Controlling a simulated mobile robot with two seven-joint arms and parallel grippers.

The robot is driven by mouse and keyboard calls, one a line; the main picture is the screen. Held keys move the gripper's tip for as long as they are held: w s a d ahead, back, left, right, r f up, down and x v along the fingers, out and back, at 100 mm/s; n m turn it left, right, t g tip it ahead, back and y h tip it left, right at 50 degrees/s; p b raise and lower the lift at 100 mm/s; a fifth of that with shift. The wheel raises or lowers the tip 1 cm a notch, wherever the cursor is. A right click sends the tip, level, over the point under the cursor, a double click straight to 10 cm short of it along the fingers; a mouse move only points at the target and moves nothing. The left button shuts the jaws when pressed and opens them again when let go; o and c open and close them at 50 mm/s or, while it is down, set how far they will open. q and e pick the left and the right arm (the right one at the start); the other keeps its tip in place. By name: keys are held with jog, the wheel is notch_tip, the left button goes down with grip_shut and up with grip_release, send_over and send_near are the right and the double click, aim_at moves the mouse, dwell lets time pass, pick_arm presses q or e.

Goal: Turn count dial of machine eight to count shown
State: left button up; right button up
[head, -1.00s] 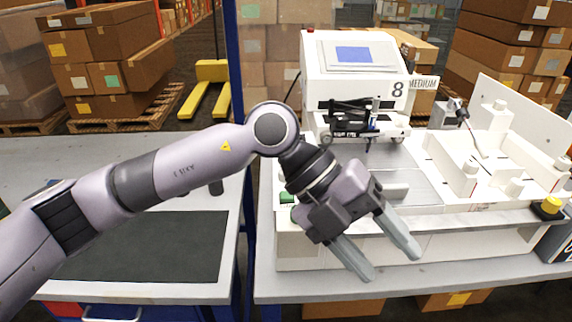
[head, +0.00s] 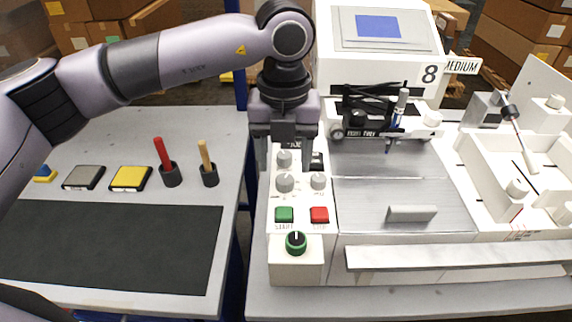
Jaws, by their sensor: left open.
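Machine eight (head: 400,45) is a white plotter marked "8", with a blue screen (head: 378,26) whose content I cannot read. Its control panel (head: 277,230) at the left carries several grey knobs: an upper one (head: 284,159), a lower-left one (head: 285,183) and a lower-right one (head: 318,181). A green-and-black knob (head: 296,242) sits on the front block. The labels are too small to tell which knob is the count dial. My left gripper (head: 285,163) is open, pointing down over the upper knob, its fingers either side in the picture; contact cannot be told. My right gripper is not in view.
Green (head: 284,214) and red (head: 319,214) buttons lie below the knobs. A pen carriage (head: 372,122) and a plate with a handle (head: 411,213) are to the right. The left table holds a dark mat (head: 110,250), pads and two upright sticks (head: 162,155) in holders.

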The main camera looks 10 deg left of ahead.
aim_at(285, 179)
pick_arm(q)
jog(key=shift+f, duration=2.05)
jog(key=c, duration=1)
jog(key=shift+f+m+b, duration=0.15)
jog(key=shift+m+b, duration=1.25)
jog(key=shift+m, duration=0.3)
jog(key=shift+c, duration=0.2)
jog(key=shift+m+b, duration=1.3)
jog(key=shift+m, duration=0.8)
jog(key=shift+r, duration=0.2)
jog(key=o, duration=1)
jog(key=shift+o, duration=0.2)
